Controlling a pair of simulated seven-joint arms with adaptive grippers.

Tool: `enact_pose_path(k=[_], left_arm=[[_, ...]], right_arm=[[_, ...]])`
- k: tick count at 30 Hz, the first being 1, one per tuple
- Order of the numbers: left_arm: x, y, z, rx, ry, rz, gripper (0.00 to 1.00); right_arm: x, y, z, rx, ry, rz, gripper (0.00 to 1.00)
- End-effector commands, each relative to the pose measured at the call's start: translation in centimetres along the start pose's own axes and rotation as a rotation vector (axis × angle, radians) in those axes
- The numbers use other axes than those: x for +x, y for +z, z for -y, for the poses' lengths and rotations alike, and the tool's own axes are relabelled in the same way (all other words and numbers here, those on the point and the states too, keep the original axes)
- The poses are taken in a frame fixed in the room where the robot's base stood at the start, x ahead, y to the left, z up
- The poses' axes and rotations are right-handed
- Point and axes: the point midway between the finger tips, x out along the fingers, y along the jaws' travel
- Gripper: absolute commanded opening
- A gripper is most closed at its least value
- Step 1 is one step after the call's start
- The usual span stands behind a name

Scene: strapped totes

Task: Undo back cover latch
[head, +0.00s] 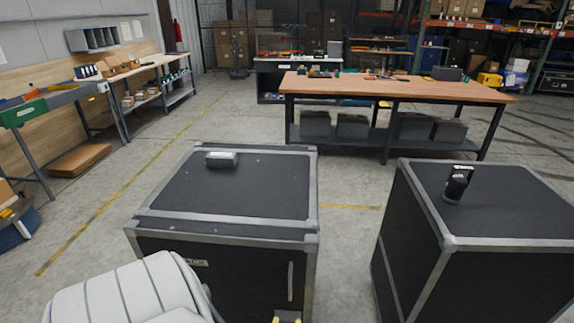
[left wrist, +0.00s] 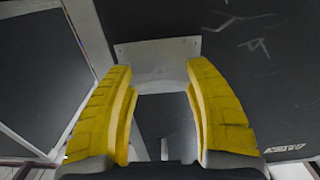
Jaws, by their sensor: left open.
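A black case with grey metal edges (head: 235,190) stands in front of me in the head view, with a partly hidden white label (head: 195,262) on its near face. A vertical silver bar (head: 291,281) is on that same face, at the right. My left arm comes in from the lower left, and the yellow tips of my left gripper (head: 286,318) just show at the bottom edge. In the left wrist view the left gripper (left wrist: 160,75) is open, its fingers on either side of a light grey metal latch plate (left wrist: 155,48). Contact cannot be told. My right gripper is not in view.
A gap of floor separates the cases. A wooden-topped workbench (head: 400,88) stands behind.

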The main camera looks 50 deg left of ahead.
Motion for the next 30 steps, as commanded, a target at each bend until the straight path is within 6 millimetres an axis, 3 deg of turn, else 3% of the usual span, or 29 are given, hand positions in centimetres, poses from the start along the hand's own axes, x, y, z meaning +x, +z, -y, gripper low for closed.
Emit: enact_pose_path(k=[1, 13, 30], left_arm=[[-0.02, 0.00, 0.00, 0.000, 0.000, 0.000, 0.45], [-0.02, 0.00, -0.01, 0.000, 0.000, 0.000, 0.00], [0.04, -0.08, -0.10, -0.054, 0.001, -0.002, 0.00]], right_arm=[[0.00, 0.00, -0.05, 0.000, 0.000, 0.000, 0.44], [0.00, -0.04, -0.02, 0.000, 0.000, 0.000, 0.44], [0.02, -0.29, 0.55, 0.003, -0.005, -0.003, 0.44]])
